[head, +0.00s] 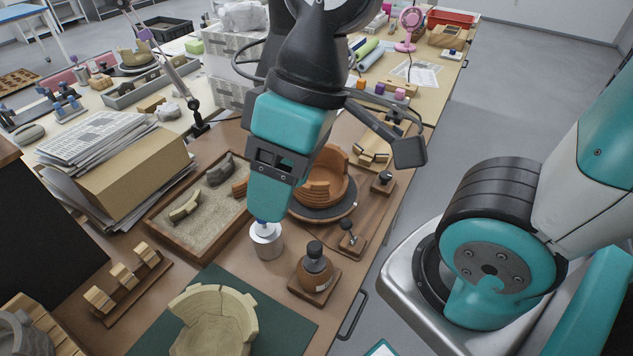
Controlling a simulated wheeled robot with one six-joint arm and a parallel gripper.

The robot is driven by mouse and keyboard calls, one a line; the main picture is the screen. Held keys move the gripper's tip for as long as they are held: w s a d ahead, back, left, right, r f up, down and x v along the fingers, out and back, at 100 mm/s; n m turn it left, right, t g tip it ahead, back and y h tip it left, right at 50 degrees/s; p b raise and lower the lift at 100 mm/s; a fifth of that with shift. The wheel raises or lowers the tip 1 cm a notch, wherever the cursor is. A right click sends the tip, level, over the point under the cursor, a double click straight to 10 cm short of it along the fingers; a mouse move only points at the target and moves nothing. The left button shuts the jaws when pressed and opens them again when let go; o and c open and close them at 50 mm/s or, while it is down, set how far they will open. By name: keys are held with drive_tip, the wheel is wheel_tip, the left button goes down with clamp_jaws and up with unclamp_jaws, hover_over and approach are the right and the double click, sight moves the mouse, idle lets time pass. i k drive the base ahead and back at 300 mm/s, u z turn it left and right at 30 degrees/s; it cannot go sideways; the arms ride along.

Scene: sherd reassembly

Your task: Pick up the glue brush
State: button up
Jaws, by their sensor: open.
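My gripper (267,210) points down over the workbench, its teal finger just above a small metal cup (266,244). The jaws are open, though the near finger hides the gap between them. A short bit of blue (262,221) shows between the fingertip and the cup's mouth. It may be the handle of the glue brush standing in the cup; the rest is hidden by the finger and cup. I cannot tell whether the finger touches it. A brown bottle (316,271) with a black cap stands on a wooden base to the right of the cup.
A partly rebuilt pale pot (213,318) stands on a green mat (285,329) in front. A sand tray (160,236) with sherds lies left. A terracotta pot (336,186) sits behind right. A small black-knobbed tool (350,238) stands near the bench's right edge.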

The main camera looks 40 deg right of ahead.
sight(315, 262)
drive_tip(key=z, duration=1.9)
drive_tip(key=k, duration=0.35)
drive_tip(key=u, duration=0.9)
